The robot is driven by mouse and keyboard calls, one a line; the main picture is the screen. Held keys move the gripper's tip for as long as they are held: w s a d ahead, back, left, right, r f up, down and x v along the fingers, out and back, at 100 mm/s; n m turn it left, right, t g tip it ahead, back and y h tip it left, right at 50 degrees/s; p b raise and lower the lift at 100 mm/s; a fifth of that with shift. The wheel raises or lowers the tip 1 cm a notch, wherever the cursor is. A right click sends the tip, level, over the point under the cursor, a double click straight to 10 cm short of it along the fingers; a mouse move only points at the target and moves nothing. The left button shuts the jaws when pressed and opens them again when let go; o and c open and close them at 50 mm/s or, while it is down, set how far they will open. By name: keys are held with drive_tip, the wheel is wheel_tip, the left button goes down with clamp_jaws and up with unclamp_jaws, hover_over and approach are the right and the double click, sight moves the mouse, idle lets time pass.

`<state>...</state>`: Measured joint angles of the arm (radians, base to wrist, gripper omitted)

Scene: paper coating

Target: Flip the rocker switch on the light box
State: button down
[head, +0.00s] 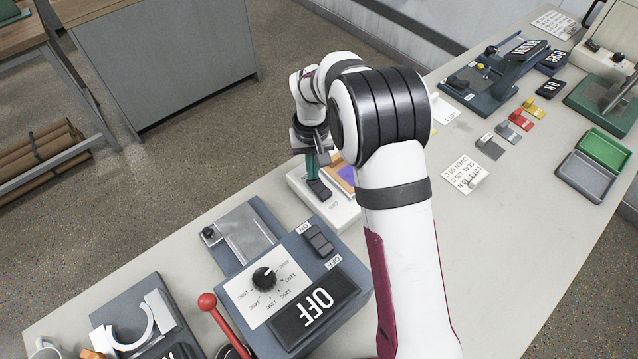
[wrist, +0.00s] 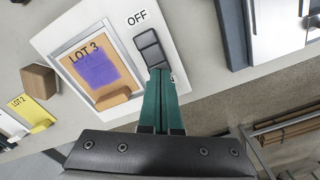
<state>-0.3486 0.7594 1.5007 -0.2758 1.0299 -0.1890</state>
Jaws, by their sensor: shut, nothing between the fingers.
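The light box (head: 345,214) is a white box on the bench, partly behind my arm in the head view. My gripper (wrist: 161,74) is shut and empty, green fingertips at the rocker's lower end. In the head view my gripper (head: 313,178) points down at the rocker switch (head: 320,191). I cannot tell if they touch.
A blue-grey unit with a dial (head: 264,277), its own rocker (head: 319,239) and an OFF sign (head: 313,307) stands close by in front. A red-knobbed lever (head: 207,302) is at the lower left. A brown block (wrist: 39,80) and yellow tag (wrist: 33,111) lie near the box.

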drive_tip(key=shift+f, duration=0.55)
drive_tip(key=shift+r, duration=3.55)
drive_tip(key=s+d+r+m, duration=0.3)
drive_tip(key=s+d+r, duration=0.4)
drive_tip(key=s+r, duration=0.15)
drive_tip(key=s+d+m+y, duration=0.1)
drive_tip(key=s+d+m, duration=0.1)
drive_tip(key=s, duration=0.9)
drive_tip(key=s+d+m, duration=0.3)
drive_tip(key=s, duration=0.8)
drive_tip(key=shift+s+d+f+m+y, duration=0.2)
drive_tip(key=shift+m+y, duration=0.1)
drive_tip(key=shift+y, duration=0.1)
